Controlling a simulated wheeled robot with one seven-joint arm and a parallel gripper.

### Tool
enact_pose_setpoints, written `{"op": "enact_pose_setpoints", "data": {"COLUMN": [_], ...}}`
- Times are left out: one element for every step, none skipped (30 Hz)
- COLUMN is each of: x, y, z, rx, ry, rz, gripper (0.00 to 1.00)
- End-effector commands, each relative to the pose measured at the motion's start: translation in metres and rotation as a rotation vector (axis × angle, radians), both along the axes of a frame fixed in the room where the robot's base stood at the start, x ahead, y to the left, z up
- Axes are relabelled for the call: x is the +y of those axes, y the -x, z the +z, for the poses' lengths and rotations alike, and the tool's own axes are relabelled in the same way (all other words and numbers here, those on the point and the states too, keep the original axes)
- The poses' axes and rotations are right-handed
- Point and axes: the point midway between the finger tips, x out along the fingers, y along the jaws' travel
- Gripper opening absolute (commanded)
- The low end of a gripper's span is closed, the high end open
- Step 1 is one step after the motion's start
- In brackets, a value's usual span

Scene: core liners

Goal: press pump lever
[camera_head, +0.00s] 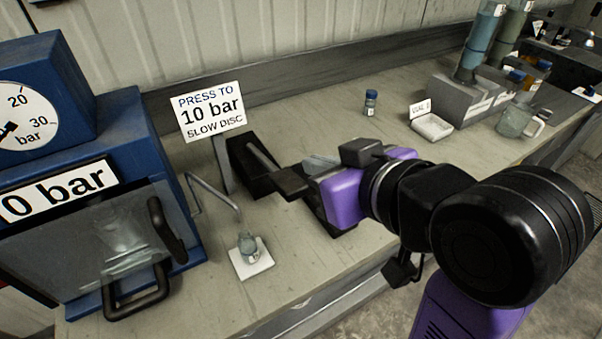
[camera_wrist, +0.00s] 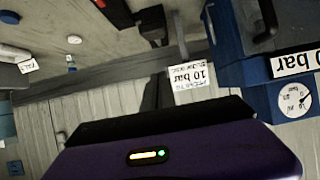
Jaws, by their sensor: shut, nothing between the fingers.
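The black pump block (camera_head: 248,172) stands on the bench, just right of the sign, with a thin grey lever (camera_head: 262,155) sloping along its top. My gripper (camera_head: 284,181) is shut and empty, its black fingertips close to the near end of the lever. I cannot tell whether they touch it. The blue press (camera_head: 135,150) stands at the left with a round gauge (camera_head: 22,115) on top; its needle points to the lower left, at the picture edge. The press (camera_wrist: 238,35) and gauge (camera_wrist: 293,99) show upside down in the wrist view.
A sign (camera_head: 208,112) reads "PRESS TO 10 bar SLOW DISC". A clear door with black handles (camera_head: 167,230) fronts the press. A small glass item (camera_head: 247,245) sits on a white pad in front.

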Motion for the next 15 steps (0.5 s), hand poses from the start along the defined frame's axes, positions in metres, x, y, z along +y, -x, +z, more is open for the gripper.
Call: {"op": "enact_pose_setpoints", "data": {"x": [-0.0004,-0.0004,-0.0004,-0.0004,-0.0004,-0.0004,-0.0004,-0.0004,-0.0003,0.0000,0.0004,0.0015,0.0025,0.0039,0.0061], "y": [0.0003,0.0004,0.0004,0.0003,0.0003,0.0002,0.0002,0.0002,0.0000,-0.0003,-0.0009,-0.0023,-0.0039,-0.0060,-0.0092], "z": [-0.0009,-0.0010,-0.0010,-0.0009,-0.0009,-0.0008,-0.0008,-0.0008,-0.0009,-0.0012,-0.0017,-0.0027,-0.0037,-0.0052,-0.0079], "rx": [0.003,0.003,0.002,0.002,0.002,0.002,0.002,0.002,0.002,0.002,0.002,0.002,0.002,0.003,0.004], "ry": [0.003,0.003,0.004,0.003,0.002,0.003,0.003,0.003,0.003,0.003,0.002,0.002,0.002,0.003,0.003], "rz": [0.000,0.000,0.001,0.001,0.000,0.000,0.000,0.000,0.000,0.000,0.000,0.000,0.000,0.000,0.000], "gripper": [0.00,0.00,0.00,0.00,0.00,0.00,0.00,0.00,0.00,0.00,0.00,0.00,0.00,0.00,0.00]}}
